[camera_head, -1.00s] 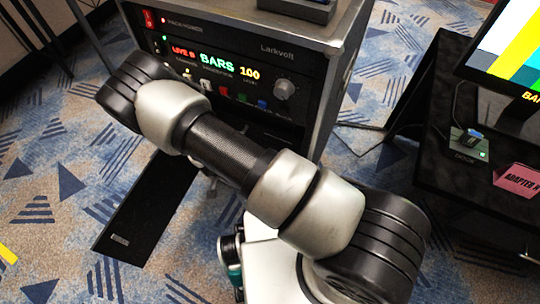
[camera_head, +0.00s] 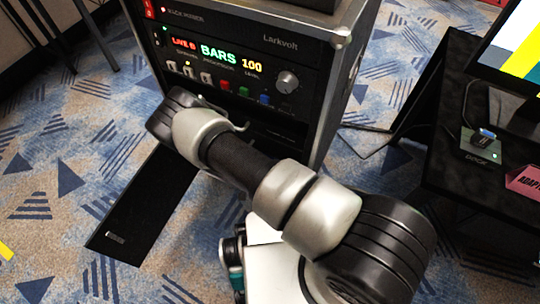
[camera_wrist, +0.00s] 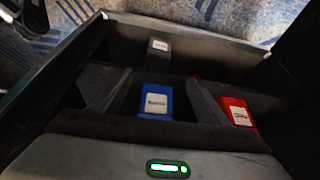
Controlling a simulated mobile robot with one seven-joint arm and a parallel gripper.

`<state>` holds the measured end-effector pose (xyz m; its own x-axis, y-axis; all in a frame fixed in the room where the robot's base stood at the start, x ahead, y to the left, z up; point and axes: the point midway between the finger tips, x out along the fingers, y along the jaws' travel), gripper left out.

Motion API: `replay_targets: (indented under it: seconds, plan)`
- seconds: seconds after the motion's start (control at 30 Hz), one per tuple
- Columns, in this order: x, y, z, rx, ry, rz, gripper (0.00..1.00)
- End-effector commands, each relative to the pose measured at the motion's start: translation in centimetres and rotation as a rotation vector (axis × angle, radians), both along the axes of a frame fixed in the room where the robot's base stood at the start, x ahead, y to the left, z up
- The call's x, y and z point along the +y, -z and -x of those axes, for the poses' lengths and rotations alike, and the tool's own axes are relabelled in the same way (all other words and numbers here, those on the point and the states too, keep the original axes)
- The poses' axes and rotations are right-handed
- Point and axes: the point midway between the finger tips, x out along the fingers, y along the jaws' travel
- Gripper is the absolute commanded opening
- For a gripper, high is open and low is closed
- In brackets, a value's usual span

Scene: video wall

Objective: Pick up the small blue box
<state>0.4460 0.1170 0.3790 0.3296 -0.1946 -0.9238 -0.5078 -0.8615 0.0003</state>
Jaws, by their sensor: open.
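The small blue box (camera_wrist: 155,101) with a white label lies in a dark, divided tray or drawer (camera_wrist: 140,32) in the wrist view. It sits in the middle, and its near end is close to the edge of my gripper's grey body. My gripper (camera_wrist: 157,87) is open, with a dark finger on each side of the blue box in the picture. I cannot tell how high the fingers are above it. In the head view my arm's wrist is in front of the rack, and the gripper and the box are hidden.
A red box (camera_wrist: 237,115) lies to the right of the blue one, and a grey box (camera_wrist: 159,47) lies behind. The Larkvolt rack (camera_head: 330,80) stands beyond my arm. A black table (camera_head: 455,180) at right holds a dock (camera_head: 480,148) and a pink card (camera_head: 525,181).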

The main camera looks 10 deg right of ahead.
Motion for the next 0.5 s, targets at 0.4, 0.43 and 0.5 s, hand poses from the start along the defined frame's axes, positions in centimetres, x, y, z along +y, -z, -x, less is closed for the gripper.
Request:
replay_targets:
  seconds: [0.4, 0.43, 0.5]
  plan:
    - [-2.0, 1.1, -3.4, 0.0, 0.0, -0.001, 0.69]
    - [-2.0, 1.1, -3.4, 0.0, 0.0, -0.001, 0.69]
    - [-2.0, 1.1, -3.4, 0.0, 0.0, 0.0, 0.69]
